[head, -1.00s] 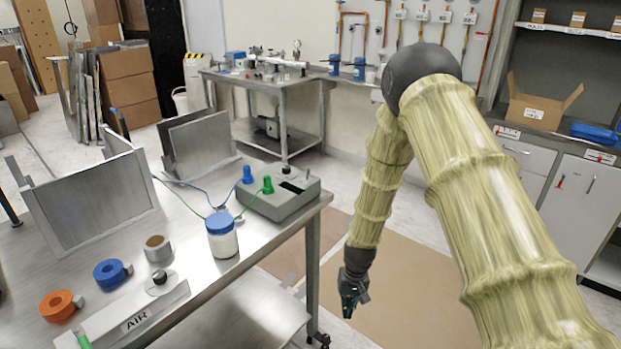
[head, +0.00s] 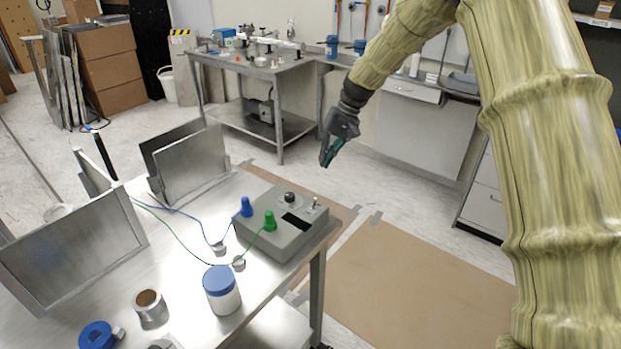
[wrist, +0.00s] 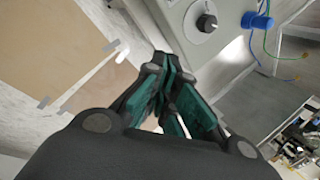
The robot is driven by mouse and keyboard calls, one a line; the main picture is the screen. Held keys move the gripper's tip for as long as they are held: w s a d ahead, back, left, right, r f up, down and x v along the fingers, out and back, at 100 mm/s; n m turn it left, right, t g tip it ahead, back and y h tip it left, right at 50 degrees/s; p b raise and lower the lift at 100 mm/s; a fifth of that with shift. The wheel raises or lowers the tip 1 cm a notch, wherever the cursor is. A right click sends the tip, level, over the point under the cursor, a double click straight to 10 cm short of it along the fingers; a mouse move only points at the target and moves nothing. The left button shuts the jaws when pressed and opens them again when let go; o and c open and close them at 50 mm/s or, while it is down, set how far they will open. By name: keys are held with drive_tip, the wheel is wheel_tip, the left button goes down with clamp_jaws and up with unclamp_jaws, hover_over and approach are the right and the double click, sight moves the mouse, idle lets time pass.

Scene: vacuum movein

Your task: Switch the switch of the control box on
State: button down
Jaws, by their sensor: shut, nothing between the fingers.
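The control box (head: 280,243) is a grey box at the right end of the metal table in the head view. It has a dark knob (head: 289,197), a dark display (head: 297,222), a blue plug and a green plug. A small silver toggle switch (head: 315,202) stands near its far right corner; which way it is thrown is too small to tell. My gripper (head: 327,163) is shut and empty, in the air above and beyond the box, apart from it. In the wrist view the gripper (wrist: 172,122) covers part of the box (wrist: 185,20), and the switch is not seen.
A jar with a blue lid (head: 221,290) and a tape roll (head: 149,304) stand in front of the box. Blue and green wires run left across the table (head: 185,240). Upright metal plates (head: 190,165) stand behind.

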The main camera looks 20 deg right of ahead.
sight(315, 202)
drive_tip(key=s+r, duration=0.2)
drive_tip(key=s, duration=0.2)
drive_tip(key=x, duration=0.3)
drive_tip(key=w+p+x, duration=0.1)
drive_tip(key=x, duration=0.2)
drive_tip(key=w+p+x, duration=0.1)
drive_tip(key=x, duration=0.3)
drive_tip(key=shift+f, duration=0.15)
drive_tip(key=shift+s+r+p, duration=0.3)
drive_tip(key=shift+s+p, duration=0.05)
drive_tip(key=shift+s, duration=0.2)
drive_tip(key=shift+s+r+p, duration=0.3)
drive_tip(key=shift+s, duration=0.25)
drive_tip(key=shift+s+a+f, duration=0.1)
drive_tip(key=shift+a+f, duration=0.05)
drive_tip(key=shift+f, duration=0.1)
drive_tip(key=shift+s+r+p, duration=0.3)
drive_tip(key=shift+s+p, duration=0.1)
drive_tip(key=shift+s, duration=0.25)
drive_tip(key=shift+w+f, duration=0.15)
drive_tip(key=shift+f, duration=0.05)
